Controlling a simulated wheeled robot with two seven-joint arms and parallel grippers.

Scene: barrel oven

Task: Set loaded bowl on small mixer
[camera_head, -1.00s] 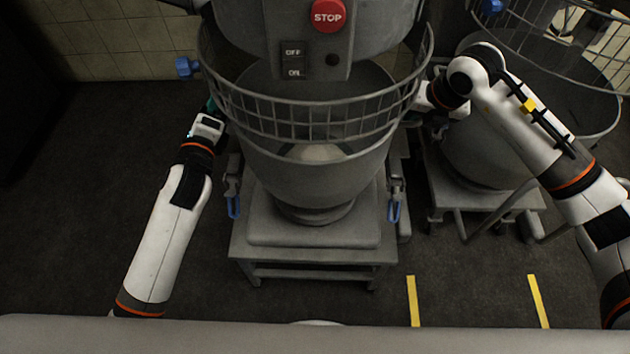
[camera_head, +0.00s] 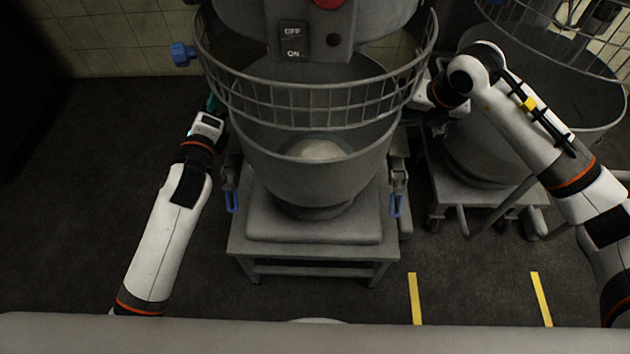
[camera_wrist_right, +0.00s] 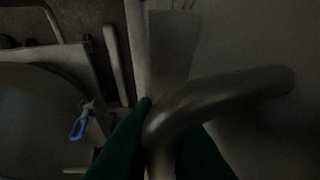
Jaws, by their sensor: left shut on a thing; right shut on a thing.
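A grey metal bowl (camera_head: 310,182) with pale contents (camera_head: 320,150) stands upright in the head view, over the platform of the small mixer (camera_head: 315,228). I cannot tell whether the bowl's foot touches the platform. My left gripper (camera_head: 212,106) is at the bowl's left side, its fingertips mostly hidden. My right gripper (camera_head: 414,116) is at the bowl's right side, also partly hidden. In the right wrist view, the green fingers of my right gripper (camera_wrist_right: 160,130) are shut on a bent metal handle (camera_wrist_right: 220,95).
The mixer head with OFF/ON switch (camera_head: 293,42) and a wire guard (camera_head: 315,108) hang over the bowl. Blue-handled clamps (camera_head: 232,201) flank the platform. A larger bowl (camera_head: 480,155) on a wheeled base stands at right. The floor at left is clear.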

